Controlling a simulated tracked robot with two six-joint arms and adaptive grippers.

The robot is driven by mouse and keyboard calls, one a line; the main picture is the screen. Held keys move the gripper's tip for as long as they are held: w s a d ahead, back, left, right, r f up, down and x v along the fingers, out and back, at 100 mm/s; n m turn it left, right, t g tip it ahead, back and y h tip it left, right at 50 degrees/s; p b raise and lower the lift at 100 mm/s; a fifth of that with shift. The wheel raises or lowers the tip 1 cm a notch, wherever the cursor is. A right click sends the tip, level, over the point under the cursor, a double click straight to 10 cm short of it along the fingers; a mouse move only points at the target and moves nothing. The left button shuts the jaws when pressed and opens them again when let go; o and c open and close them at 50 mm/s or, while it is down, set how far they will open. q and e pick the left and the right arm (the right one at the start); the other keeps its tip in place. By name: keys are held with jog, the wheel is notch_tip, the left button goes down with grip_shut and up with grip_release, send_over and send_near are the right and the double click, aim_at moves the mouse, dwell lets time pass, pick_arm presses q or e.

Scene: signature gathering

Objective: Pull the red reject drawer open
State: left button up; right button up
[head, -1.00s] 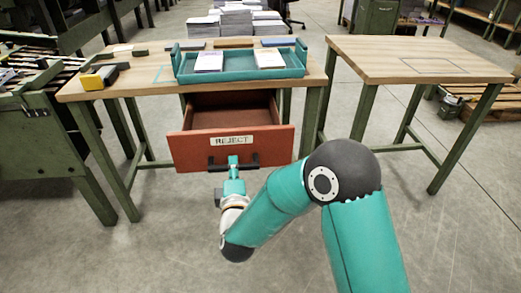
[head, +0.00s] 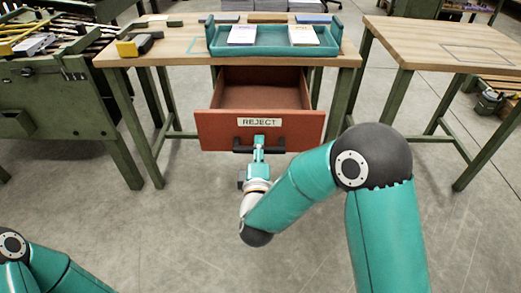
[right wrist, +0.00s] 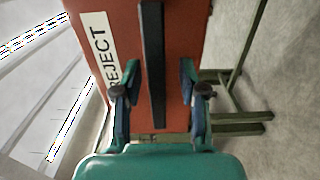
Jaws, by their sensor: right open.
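The red reject drawer (head: 223,134) hangs open under the left wooden table, with its bare inside showing. Its front bears a white REJECT label (head: 260,122) and a dark bar handle (head: 279,146). My right gripper (head: 259,143) is at the middle of the handle. In the right wrist view the dark handle (right wrist: 154,60) runs between the two spread fingers of my right gripper (right wrist: 158,82), with gaps visible on both sides. The drawer front (right wrist: 178,35) lies beyond them. Part of my left arm shows at the lower left of the head view; its gripper is out of view.
A teal tray (head: 275,50) with two paper stacks stands on the left table (head: 180,47). A yellow and black object (head: 127,49) lies left of it. A second table (head: 437,35) stands at right, a green bench at far left. The floor before the drawer is clear.

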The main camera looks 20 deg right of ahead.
jog(key=v, duration=1.2)
dwell(0.3)
